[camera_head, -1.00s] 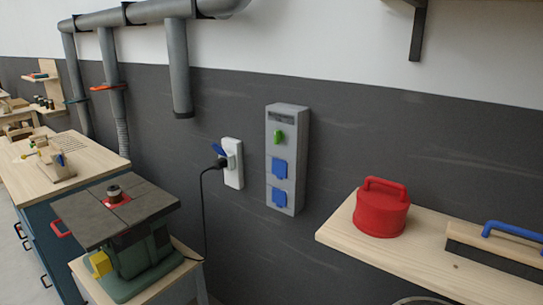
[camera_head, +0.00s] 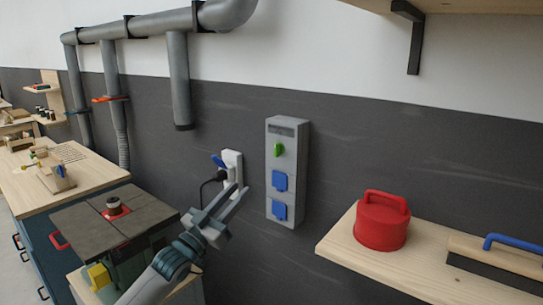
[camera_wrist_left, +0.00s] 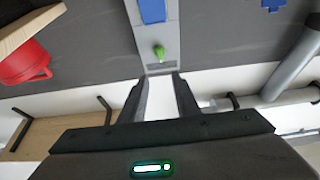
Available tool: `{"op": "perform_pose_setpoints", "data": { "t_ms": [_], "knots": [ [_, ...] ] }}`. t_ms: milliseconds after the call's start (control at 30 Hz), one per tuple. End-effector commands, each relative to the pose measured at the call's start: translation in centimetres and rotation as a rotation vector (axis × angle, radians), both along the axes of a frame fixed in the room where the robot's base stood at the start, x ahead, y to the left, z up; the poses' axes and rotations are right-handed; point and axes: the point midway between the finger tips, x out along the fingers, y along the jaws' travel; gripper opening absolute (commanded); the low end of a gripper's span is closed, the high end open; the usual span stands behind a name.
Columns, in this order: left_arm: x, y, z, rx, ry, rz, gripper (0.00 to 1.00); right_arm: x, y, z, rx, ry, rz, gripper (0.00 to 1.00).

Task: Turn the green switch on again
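The green switch (camera_head: 279,149) is a small knob near the top of a grey wall box (camera_head: 271,208). It stands roughly upright with a slight tilt, above two blue socket covers. My left gripper (camera_head: 237,191) is to the left of the box and lower than the switch, in front of the white wall socket. Its two fingers are apart with nothing between them. In the left wrist view, the green switch (camera_wrist_left: 158,52) shows beyond the open fingertips of my left gripper (camera_wrist_left: 161,80), roughly in line with the gap. My right gripper is not in view.
The white wall socket (camera_head: 232,158) with a black plug is close to my left fingers. A machine (camera_head: 84,222) on a stand is at lower left. A wooden shelf (camera_head: 335,240) with a red canister (camera_head: 381,222) juts out at right.

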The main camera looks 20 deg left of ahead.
Motion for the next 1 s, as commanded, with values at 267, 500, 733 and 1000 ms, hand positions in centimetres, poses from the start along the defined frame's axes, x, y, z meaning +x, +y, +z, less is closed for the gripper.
{"op": "perform_pose_setpoints", "data": {
  "t_ms": [267,500,733,1000],
  "knots": [
    [0.6,-0.2,0.2,0.0,0.002,0.002,0.29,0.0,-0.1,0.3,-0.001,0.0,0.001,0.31],
    [2.9,-1.0,1.5,0.0,0.0,0.001,0.29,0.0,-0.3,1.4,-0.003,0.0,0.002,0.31],
    [6.4,-2.3,3.1,0.0,0.001,0.002,0.29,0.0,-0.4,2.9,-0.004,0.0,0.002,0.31],
    [10.6,-3.8,5.0,0.0,0.001,0.002,0.29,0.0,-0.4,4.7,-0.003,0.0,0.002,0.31]
  ]
}}
